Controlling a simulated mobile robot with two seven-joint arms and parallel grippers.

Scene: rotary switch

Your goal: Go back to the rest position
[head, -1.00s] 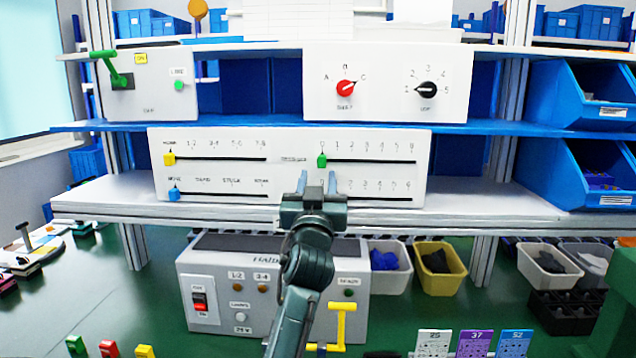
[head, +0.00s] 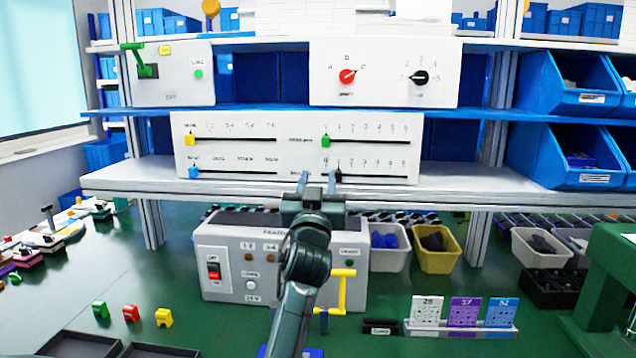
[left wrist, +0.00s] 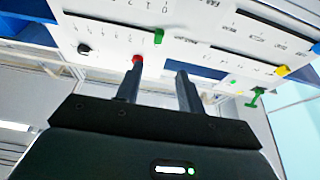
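The rotary switch panel (head: 384,92) stands on the upper shelf. Its red knob (head: 347,77) has its mark toward C, and its black knob (head: 419,77) has its mark toward the left, near 1. Both also show in the left wrist view, the red knob (left wrist: 137,59) beside a fingertip and the black knob (left wrist: 84,48) left of it. My left gripper (head: 319,180) is open and empty, its fingertips overlapping the slider panel's lower edge in the head view. The fingers also show apart in the left wrist view (left wrist: 157,82). My right gripper is not visible.
The slider panel (head: 240,154) stands on the middle shelf. A green lever box (head: 178,88) is at upper left. Below are a grey power box (head: 220,230), bins (head: 435,262) and a card stand (head: 470,327). Blue bins (head: 568,84) are at right.

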